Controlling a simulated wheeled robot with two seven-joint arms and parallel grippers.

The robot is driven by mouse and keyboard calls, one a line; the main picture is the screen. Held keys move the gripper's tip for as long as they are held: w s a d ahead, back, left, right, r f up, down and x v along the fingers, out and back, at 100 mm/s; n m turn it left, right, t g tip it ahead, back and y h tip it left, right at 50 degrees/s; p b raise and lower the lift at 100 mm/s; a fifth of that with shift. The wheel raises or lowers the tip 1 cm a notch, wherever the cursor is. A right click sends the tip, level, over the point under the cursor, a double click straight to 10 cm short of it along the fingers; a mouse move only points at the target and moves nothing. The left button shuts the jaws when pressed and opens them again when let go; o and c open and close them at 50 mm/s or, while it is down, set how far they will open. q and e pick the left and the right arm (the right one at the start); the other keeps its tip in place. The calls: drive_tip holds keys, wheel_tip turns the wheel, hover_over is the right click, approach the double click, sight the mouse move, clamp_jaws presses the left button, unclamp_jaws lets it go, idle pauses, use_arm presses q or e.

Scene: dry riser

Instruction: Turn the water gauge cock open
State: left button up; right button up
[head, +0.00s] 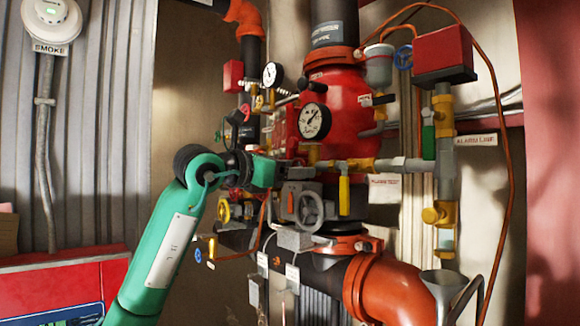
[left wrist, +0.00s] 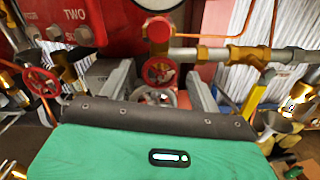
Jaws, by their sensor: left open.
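My left gripper (head: 288,171) reaches in from the left at the red riser valve, below the large white gauge (head: 314,120). In the left wrist view its two grey fingers (left wrist: 150,80) stand apart with nothing held between them. A red round knob (left wrist: 158,29) sits just under the gauge rim (left wrist: 157,4), with a small red handwheel (left wrist: 159,71) below it, seen between the fingers. I cannot tell for sure which part is the water gauge cock. In the head view the gripper hides part of the fittings. My right gripper is not in view.
A grey handwheel (head: 309,208) and a yellow lever (head: 344,194) are close below the gripper. A smaller gauge (head: 272,75) is up left. A brass and grey pipe (head: 360,165) runs right. An orange elbow (head: 390,290) is at the bottom. Free room lies left of the riser.

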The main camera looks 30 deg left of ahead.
use_arm(q)
drive_tip(key=shift+c, duration=0.2)
drive_tip(key=c, duration=0.9)
drive_tip(key=shift+c, duration=0.2)
